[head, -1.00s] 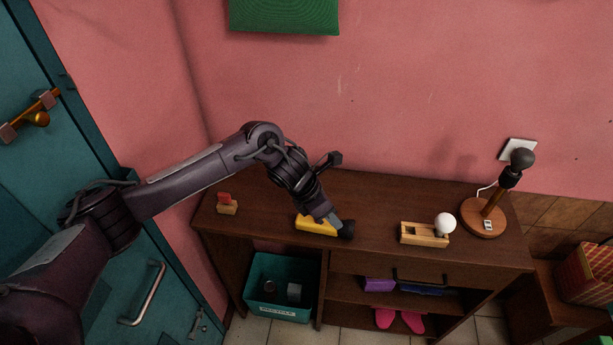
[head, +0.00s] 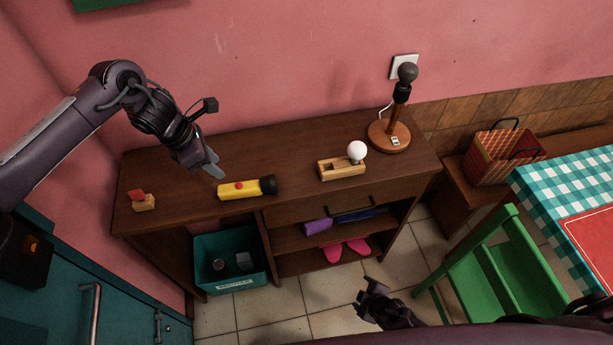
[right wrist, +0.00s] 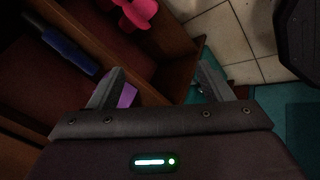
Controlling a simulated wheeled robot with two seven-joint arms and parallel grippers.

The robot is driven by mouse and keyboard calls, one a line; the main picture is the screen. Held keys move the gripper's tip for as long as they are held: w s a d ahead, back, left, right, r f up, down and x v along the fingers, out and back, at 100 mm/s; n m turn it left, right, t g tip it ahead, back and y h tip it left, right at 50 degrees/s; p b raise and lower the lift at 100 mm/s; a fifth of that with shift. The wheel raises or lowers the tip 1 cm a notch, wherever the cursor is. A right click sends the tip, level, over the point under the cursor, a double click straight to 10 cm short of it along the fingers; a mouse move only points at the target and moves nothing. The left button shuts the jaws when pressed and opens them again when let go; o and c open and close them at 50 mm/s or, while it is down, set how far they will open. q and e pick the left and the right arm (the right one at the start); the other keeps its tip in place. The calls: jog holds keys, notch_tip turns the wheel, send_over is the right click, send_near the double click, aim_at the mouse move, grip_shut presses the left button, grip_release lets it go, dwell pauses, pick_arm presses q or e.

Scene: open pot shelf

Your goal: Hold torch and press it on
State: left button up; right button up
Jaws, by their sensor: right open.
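The yellow torch (head: 228,191) lies on its side on the dark wooden cabinet top. It has a red button (head: 239,185) on its upper side and a black head (head: 268,185) pointing right. My left gripper (head: 214,172) is just up and left of the torch, apart from it in the picture. Its fingers overlap from this angle, so I cannot tell whether they are open. My right gripper (right wrist: 157,82) is open and empty in the right wrist view, over the cabinet's open shelves. My right wrist shows low in the head view, in front of the cabinet.
On the cabinet top (head: 295,150) stand a small block with a red piece (head: 143,201), a wooden holder with a white bulb (head: 342,169) and a lamp base (head: 389,135). A teal bin (head: 230,283) is below. A green chair (head: 492,270) and a checked table (head: 560,175) stand right.

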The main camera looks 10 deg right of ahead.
jog(key=w+a+r+n+t+y, duration=0.25)
jog(key=w+a+r+n, duration=0.25)
jog(key=w+r+n, duration=0.3)
jog(key=w+a+r+n+t+y, duration=0.2)
jog(key=w+a+r+n+y, duration=0.25)
jog(key=w+r+n, duration=0.4)
jog(key=s+a+r+n+g+y, duration=0.3)
jog(key=r+n, duration=0.3)
jog(key=n, duration=0.3)
jog(key=s+a+r+n+g+y, duration=0.25)
jog(key=r+n, duration=0.25)
jog(key=n, duration=0.4)
jog(key=w+r+n, duration=0.1)
jog(key=w+r, duration=0.1)
jog(key=w, duration=0.1)
jog(key=w+r+n+g, duration=0.1)
jog(key=w+r, duration=0.1)
jog(key=w, duration=0.1)
jog(key=w+r+n, duration=0.2)
jog(key=w, duration=0.2)
jog(key=shift+d+r+h, duration=0.25)
jog(key=shift+r+h, duration=0.1)
jog(key=shift+r, duration=0.05)
jog(key=shift+w+r, duration=0.2)
jog(key=shift+w, duration=0.05)
jog(key=shift+w+a, duration=0.1)
jog(key=shift+a, duration=0.05)
jog(key=x, duration=0.7)
jog(key=shift+a, duration=0.1)
jog(key=shift+c, duration=0.4)
